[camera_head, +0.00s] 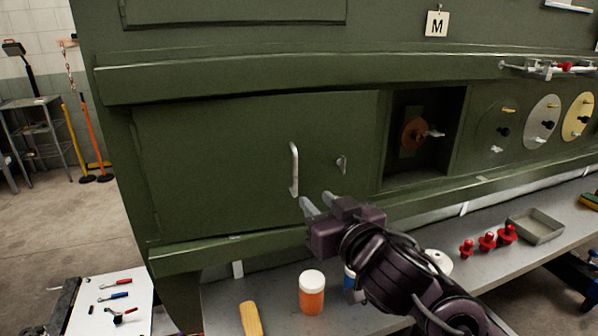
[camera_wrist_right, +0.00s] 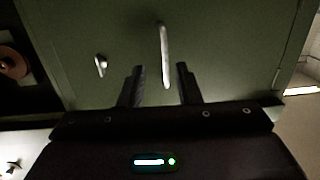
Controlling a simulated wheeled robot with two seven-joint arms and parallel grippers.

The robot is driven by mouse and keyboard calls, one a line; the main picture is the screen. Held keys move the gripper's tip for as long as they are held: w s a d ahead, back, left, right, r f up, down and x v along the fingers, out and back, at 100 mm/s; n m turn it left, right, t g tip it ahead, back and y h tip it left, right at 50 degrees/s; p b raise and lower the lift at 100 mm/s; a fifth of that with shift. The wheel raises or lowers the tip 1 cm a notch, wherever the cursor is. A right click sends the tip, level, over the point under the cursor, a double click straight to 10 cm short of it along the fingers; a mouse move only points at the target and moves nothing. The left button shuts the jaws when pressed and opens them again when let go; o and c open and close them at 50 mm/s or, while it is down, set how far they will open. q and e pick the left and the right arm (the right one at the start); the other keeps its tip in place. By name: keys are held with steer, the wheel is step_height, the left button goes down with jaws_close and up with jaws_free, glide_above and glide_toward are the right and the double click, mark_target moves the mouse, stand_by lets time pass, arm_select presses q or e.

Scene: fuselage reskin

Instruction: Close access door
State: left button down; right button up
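The green access door (camera_head: 230,150) lies flush over the left part of the fuselage opening in the head view. It carries a pale vertical handle (camera_head: 294,170) and a small latch knob (camera_head: 341,164) to its right. My right gripper (camera_head: 316,202) is just below and right of the handle. In the right wrist view the door (camera_wrist_right: 225,50) fills the background, and the handle (camera_wrist_right: 164,55) appears between the two open fingers (camera_wrist_right: 160,85). The fingers do not grip it. The latch knob (camera_wrist_right: 100,65) is left of the fingers there. My left gripper is not in view.
An open recess (camera_head: 425,135) with an orange-brown disc lies right of the door, then several round panels (camera_head: 541,122). Below, a grey bench (camera_head: 270,300) holds an orange jar (camera_head: 312,292), red knobs (camera_head: 487,242) and a metal tray (camera_head: 536,227).

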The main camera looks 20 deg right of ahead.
mark_target(296, 170)
steer(key=shift+t+y, duration=0.3)
steer(key=shift+y, duration=0.1)
steer(key=w+r, duration=0.1)
steer(key=w, duration=0.1)
steer(key=w+a, duration=0.1)
steer(key=w, duration=0.2)
steer(key=w+r+p, duration=0.1)
steer(key=w, duration=0.1)
steer(key=shift+w+a+r, duration=0.15)
steer(key=shift+w+r, duration=0.2)
steer(key=shift+w, duration=0.05)
steer(key=shift+c, duration=0.4)
jaws_close()
